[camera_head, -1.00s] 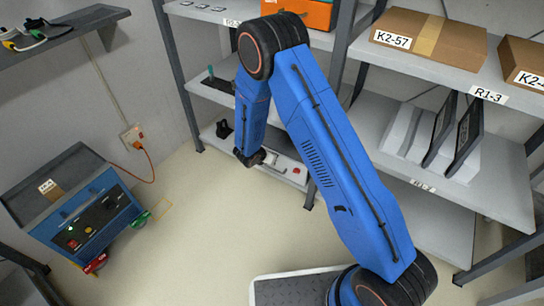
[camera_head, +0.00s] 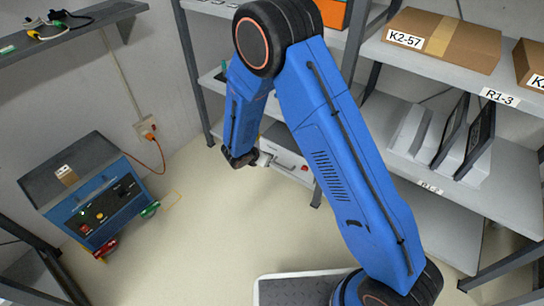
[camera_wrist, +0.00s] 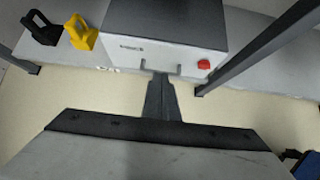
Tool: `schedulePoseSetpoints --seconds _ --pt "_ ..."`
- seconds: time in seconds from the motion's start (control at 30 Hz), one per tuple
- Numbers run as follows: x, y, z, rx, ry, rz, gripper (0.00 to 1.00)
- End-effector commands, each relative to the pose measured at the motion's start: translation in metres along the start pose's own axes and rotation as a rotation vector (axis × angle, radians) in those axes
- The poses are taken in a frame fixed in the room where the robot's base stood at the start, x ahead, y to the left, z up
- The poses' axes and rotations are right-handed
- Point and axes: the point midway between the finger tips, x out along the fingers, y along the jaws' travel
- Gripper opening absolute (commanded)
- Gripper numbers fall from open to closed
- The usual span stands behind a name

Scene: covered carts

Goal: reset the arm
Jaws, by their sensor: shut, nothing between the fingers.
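My blue arm rises from the lower right of the head view to an elbow at the top, and its forearm hangs down to a dark wrist. The gripper itself is hard to make out there. In the wrist view my gripper (camera_wrist: 161,84) is shut, with its dark fingers together and nothing between them. Its tips point at a white-fronted box (camera_wrist: 130,48) with a grey handle and a red knob (camera_wrist: 204,64). I cannot tell whether the tips touch the handle. The box front also shows in the head view (camera_head: 284,157), partly behind my arm.
A blue cart (camera_head: 105,205) with a grey lid stands at left, an orange cable running to a wall socket (camera_head: 146,127). Shelving at right holds cartons (camera_head: 470,48) and dark panels (camera_head: 472,140). Yellow (camera_wrist: 83,34) and black (camera_wrist: 40,28) items sit beside the box. The middle floor is clear.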

Motion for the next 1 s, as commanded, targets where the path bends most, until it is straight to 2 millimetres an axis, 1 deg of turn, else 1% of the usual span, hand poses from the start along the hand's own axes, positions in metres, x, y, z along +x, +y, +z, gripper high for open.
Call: schedulePoseSetpoints --seconds 0.1,0.27,0.37,0.47,0.57,0.6,0.77,0.8,0.97,1.0 --pt "-0.004 0.000 0.000 0.000 0.001 -0.001 0.00" --pt "-0.006 -0.001 0.000 0.002 0.001 -0.002 0.00" --pt "-0.009 -0.005 0.010 0.032 0.001 -0.008 0.00" --pt "-0.018 -0.016 0.032 0.105 0.001 -0.026 0.00" --pt "-0.031 -0.034 0.062 0.214 0.004 -0.054 0.00" --pt "-0.036 -0.043 0.075 0.264 0.005 -0.067 0.00" --pt "-0.059 -0.080 0.120 0.455 0.012 -0.117 0.00" --pt "-0.065 -0.090 0.130 0.502 0.014 -0.130 0.00" --pt "-0.090 -0.130 0.165 0.691 0.026 -0.176 0.00" --pt "-0.096 -0.141 0.172 0.737 0.029 -0.189 0.00"
